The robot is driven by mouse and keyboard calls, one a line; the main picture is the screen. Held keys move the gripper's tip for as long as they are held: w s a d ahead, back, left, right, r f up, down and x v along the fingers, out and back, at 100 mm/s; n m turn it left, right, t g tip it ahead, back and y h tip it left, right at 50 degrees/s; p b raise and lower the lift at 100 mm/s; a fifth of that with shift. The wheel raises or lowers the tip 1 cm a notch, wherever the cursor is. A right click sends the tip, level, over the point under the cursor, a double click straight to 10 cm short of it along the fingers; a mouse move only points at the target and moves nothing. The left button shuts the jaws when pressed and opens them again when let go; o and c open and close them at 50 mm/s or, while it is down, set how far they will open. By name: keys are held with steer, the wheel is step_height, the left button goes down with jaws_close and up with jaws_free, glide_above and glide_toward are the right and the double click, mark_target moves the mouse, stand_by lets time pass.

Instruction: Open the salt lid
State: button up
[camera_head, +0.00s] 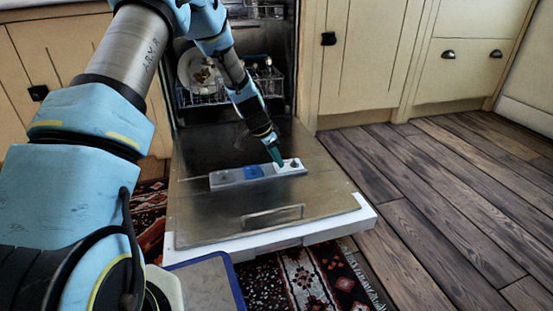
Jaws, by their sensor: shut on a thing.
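The dishwasher door (225,215) lies folded down flat. A grey dispenser strip (226,178) is set across it, with a blue part (253,172) near its middle. At its right end is a small white lid (287,169) with a dark round spot beside it; I take this as the salt lid. My gripper (277,159) reaches down from above, its dark green fingertips at this white lid. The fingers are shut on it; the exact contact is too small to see. I cannot tell whether the lid is raised.
Behind the door, the dishwasher racks (205,95) hold dishes. A door handle (272,215) lies near the front edge. Cream cabinets (365,55) stand at the back. Bare wooden floor (440,185) is free on the right. A patterned rug (310,280) lies in front and left.

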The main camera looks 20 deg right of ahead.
jaws_close()
